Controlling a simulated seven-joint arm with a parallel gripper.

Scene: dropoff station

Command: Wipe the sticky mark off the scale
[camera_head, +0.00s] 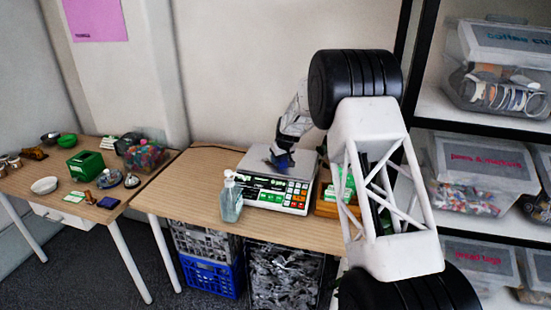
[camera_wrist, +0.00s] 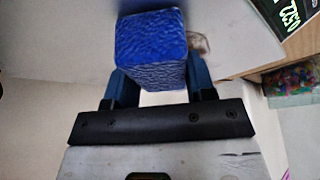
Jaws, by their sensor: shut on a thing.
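The scale (camera_head: 268,193) stands on the right-hand table, with a pale flat plate and a front panel of keys and a display. My gripper (camera_head: 283,158) is over the plate. In the wrist view my gripper (camera_wrist: 160,78) is shut on a blue, rough-textured block like a sponge (camera_wrist: 150,40). A brownish smear (camera_wrist: 199,43) shows on the plate (camera_wrist: 230,50) just right of the sponge; part of it may be hidden behind the sponge. Whether the sponge touches the plate I cannot tell.
A clear pump bottle (camera_head: 231,200) stands close at the scale's front left. A wooden tray (camera_head: 328,208) with green-and-white items is at its right, partly behind my arm. Shelves with labelled bins (camera_head: 478,170) rise on the right. The left table (camera_head: 75,175) holds bowls and small items.

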